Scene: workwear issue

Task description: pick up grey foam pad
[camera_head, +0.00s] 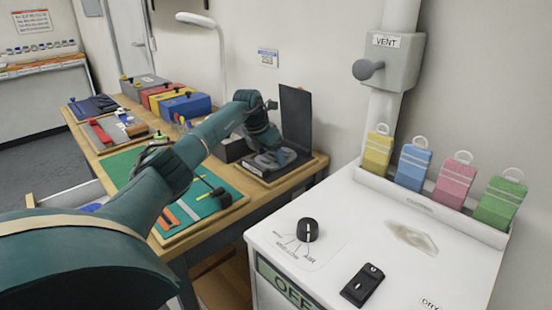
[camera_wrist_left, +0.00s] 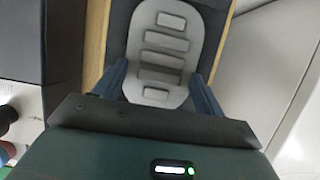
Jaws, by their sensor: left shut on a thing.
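The grey foam pad (camera_wrist_left: 165,48) is a rounded pad with several raised light bars across it. In the left wrist view it lies between the two fingers of my left gripper (camera_wrist_left: 160,88), which is shut on its near end. In the head view the pad (camera_head: 270,161) shows small at the far right end of the workbench, over a dark base with an upright black panel (camera_head: 297,115) behind it. My left gripper (camera_head: 268,148) reaches down to it there. Whether the pad is clear of the base cannot be told. My right gripper is not in view.
A white cabinet (camera_head: 400,262) with a knob and colored tagged blocks stands at the right. On the wooden workbench (camera_head: 190,232) lie a green mat (camera_head: 122,165) with tools and several colored boxes. A white lamp (camera_head: 222,50) stands behind. A dark box (camera_head: 233,148) sits left of the gripper.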

